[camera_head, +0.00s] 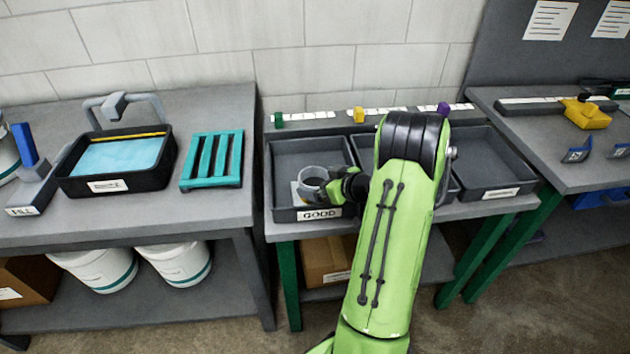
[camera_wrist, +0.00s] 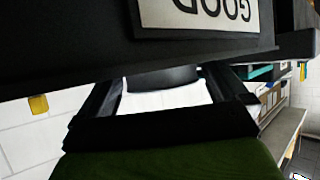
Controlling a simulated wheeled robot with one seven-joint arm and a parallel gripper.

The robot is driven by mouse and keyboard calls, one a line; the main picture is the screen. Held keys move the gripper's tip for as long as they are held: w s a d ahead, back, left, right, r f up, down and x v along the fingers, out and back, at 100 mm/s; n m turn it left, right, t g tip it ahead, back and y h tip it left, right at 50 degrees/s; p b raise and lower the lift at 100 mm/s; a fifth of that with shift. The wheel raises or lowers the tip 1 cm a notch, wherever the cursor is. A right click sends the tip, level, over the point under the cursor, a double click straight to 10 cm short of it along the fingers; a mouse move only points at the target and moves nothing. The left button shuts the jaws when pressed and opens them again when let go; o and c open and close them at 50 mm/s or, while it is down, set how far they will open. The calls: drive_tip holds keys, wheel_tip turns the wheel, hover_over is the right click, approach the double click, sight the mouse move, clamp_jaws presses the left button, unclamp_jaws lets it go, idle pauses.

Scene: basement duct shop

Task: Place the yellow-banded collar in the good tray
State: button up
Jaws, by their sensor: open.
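The good tray (camera_head: 308,154) is the leftmost of the dark trays on the middle bench, with a GOOD label on its front. A grey round collar (camera_head: 312,172) is inside its front part; no yellow band shows on it from here. I cannot tell whether it rests flat on the floor. My gripper (camera_head: 336,188) is at the collar's right side, over the tray's front right, jaws open. In the wrist view the open fingers (camera_wrist: 165,98) frame a dark curved edge and a white patch, with the GOOD label (camera_wrist: 205,12) upside down above.
Other dark trays stand to the right, one partly behind my arm; the far one (camera_head: 490,160) looks empty. Green, yellow (camera_head: 359,115) and purple blocks sit on the ledge behind. The left bench holds a black bin (camera_head: 75,186) and teal rack (camera_head: 212,160).

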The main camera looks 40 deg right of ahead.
drive_tip(key=a+v, duration=0.1)
drive_tip(key=v, duration=0.9)
drive_tip(key=w+a+r+n+g+y, duration=0.1)
drive_tip(key=a+r+g, duration=0.2)
drive_tip(key=a, duration=0.7)
drive_tip(key=a+r+n+g+y, duration=0.1)
drive_tip(key=a+r+g, duration=0.15)
drive_tip(key=a, duration=0.75)
drive_tip(key=s+a+r+m+h, duration=0.1)
drive_tip(key=s+a+r, duration=0.1)
drive_tip(key=s, duration=0.4)
drive_tip(key=s+a+r+m+g+h, duration=0.1)
drive_tip(key=s+a+r, duration=0.1)
drive_tip(key=s+a, duration=0.3)
drive_tip(key=s, duration=0.2)
drive_tip(key=shift+s+a+r+m+h+p, duration=0.2)
drive_tip(key=shift+s+r+m+h+p, duration=0.1)
drive_tip(key=shift+s+m+h, duration=0.1)
